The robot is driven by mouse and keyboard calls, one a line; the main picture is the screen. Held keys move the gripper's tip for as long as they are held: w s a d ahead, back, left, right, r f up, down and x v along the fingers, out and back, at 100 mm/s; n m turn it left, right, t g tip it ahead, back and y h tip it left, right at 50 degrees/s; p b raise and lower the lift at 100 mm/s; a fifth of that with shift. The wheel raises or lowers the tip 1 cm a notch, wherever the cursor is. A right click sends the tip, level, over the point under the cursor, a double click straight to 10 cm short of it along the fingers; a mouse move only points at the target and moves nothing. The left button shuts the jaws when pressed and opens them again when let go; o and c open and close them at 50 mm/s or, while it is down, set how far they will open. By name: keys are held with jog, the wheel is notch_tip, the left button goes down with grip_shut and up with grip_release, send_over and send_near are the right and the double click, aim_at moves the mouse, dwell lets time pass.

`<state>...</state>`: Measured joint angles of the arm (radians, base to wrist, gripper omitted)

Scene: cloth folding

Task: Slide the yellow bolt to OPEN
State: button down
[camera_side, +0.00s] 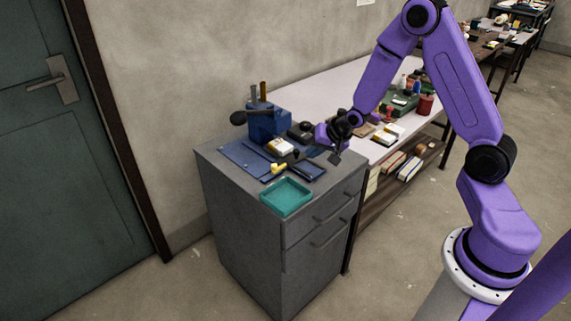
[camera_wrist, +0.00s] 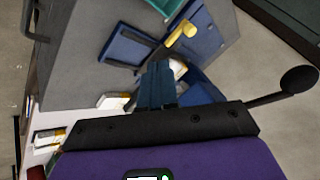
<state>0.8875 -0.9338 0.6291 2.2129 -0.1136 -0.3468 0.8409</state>
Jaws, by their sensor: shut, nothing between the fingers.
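The yellow bolt (camera_side: 278,168) is a small bright piece at the front edge of a flat blue plate (camera_side: 240,153) on the grey cabinet top. In the wrist view the yellow bolt (camera_wrist: 182,33) shows as a short rod with a knob end; any OPEN marking is too small to read. My gripper (camera_side: 335,158) is shut and empty, above the right side of the cabinet, to the right of the bolt and apart from it. In the wrist view my gripper's dark fingers (camera_wrist: 157,84) point toward the cabinet top, below the bolt in the picture.
A teal tray (camera_side: 286,205) sits at the cabinet's front corner. A shallow dark blue frame (camera_side: 310,169) lies between bolt and gripper. A blue block with upright posts (camera_side: 266,122) stands behind. A long white table (camera_side: 345,78) with clutter adjoins; a wall is at the back.

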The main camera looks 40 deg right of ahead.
aim_at(279, 169)
jog(key=x, duration=0.9)
jog(key=shift+f, duration=0.2)
jog(key=shift+w+a+r, duration=0.1)
jog(key=shift+w+a, duration=1.35)
jog(key=shift+w, duration=0.05)
jog(key=shift+a, duration=1.7)
jog(key=v, duration=1.7)
jog(key=shift+r, duration=0.15)
jog(key=shift+s+d, duration=0.1)
jog(key=shift+s, duration=0.05)
